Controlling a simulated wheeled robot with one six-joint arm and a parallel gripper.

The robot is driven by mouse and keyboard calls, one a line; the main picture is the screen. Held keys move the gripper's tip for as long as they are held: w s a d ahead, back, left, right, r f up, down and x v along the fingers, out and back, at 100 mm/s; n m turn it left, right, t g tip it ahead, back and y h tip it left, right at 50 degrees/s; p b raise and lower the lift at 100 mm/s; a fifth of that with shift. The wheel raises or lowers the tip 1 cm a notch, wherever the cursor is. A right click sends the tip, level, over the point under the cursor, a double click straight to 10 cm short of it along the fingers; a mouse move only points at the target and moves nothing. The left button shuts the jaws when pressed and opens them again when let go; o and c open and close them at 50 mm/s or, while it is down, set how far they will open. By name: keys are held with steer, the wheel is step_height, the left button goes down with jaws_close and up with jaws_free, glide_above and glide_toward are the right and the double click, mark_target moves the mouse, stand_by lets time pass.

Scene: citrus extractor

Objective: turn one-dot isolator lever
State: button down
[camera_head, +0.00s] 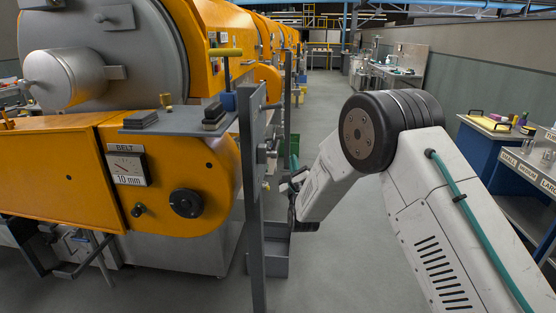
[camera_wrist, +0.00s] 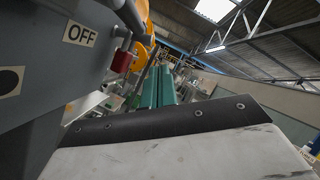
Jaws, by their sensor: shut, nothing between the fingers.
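In the wrist view a grey panel fills the left side. It carries a plate with one black dot (camera_wrist: 10,81), cut by the picture edge, and an OFF label (camera_wrist: 79,34). Beside the OFF label is a metal fitting with a red piece (camera_wrist: 122,61), which seems to be part of the lever. Its exact position is hard to tell. My gripper (camera_head: 291,188) is shut and empty, close to the right side of a grey upright post (camera_head: 252,180). The teal fingers (camera_wrist: 160,87) show in the wrist view, apart from the red piece. The panel's face is hidden in the head view.
A large orange machine (camera_head: 75,165) with a BELT gauge (camera_head: 128,166) stands at the left. A grey shelf (camera_head: 178,122) juts out towards the post. A grey bin (camera_head: 275,255) stands on the floor below my gripper. Benches (camera_head: 490,122) line the right, with clear aisle floor between.

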mark_target(276, 148)
steer(key=s+a+f+m+t, duration=0.35)
steer(key=s+f+m, duration=0.2)
steer(key=f, duration=0.45)
steer(key=w+a+r, duration=0.1)
steer(key=w+r, duration=0.5)
steer(key=r, duration=0.5)
steer(key=shift+w+a+t, duration=0.15)
steer(key=shift+a+t, duration=0.2)
steer(key=shift+a, duration=0.05)
